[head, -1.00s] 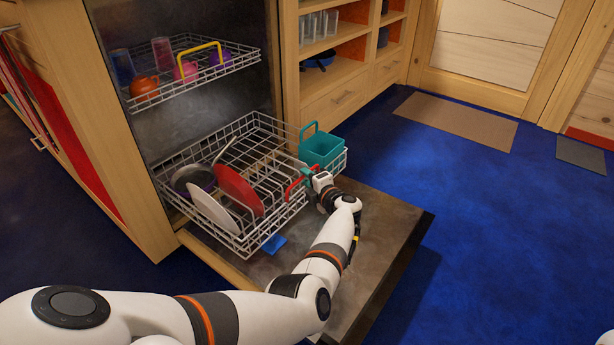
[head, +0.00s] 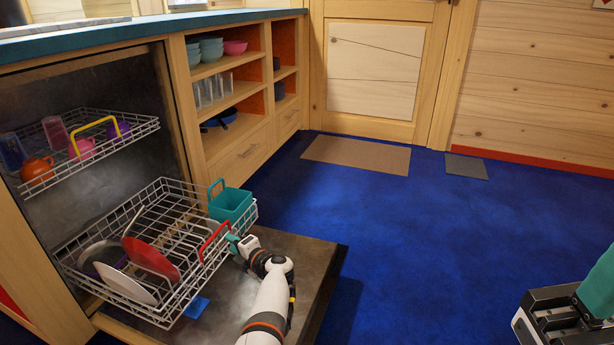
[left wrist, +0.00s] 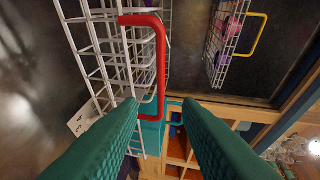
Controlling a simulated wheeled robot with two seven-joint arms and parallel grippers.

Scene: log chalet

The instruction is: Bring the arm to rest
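My left gripper (head: 235,243) is at the right front of the lower dishwasher rack (head: 150,215), close beside its red handle (head: 214,240). In the left wrist view its two teal fingers (left wrist: 163,108) stand apart with nothing between their tips. The red handle (left wrist: 160,60) shows beyond the fingertips there; whether a finger touches it I cannot tell. My right gripper (head: 575,310) is partly in view at the lower right edge of the head view; a teal finger shows, but its opening is cut off.
The lower rack holds a red plate (head: 150,259), a white plate (head: 125,285) and a teal basket (head: 231,204). The open dishwasher door (head: 300,262) lies beneath it. The upper rack (head: 135,133) holds cups. Shelves (head: 235,75) stand behind. Blue floor (head: 420,230) is clear at right.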

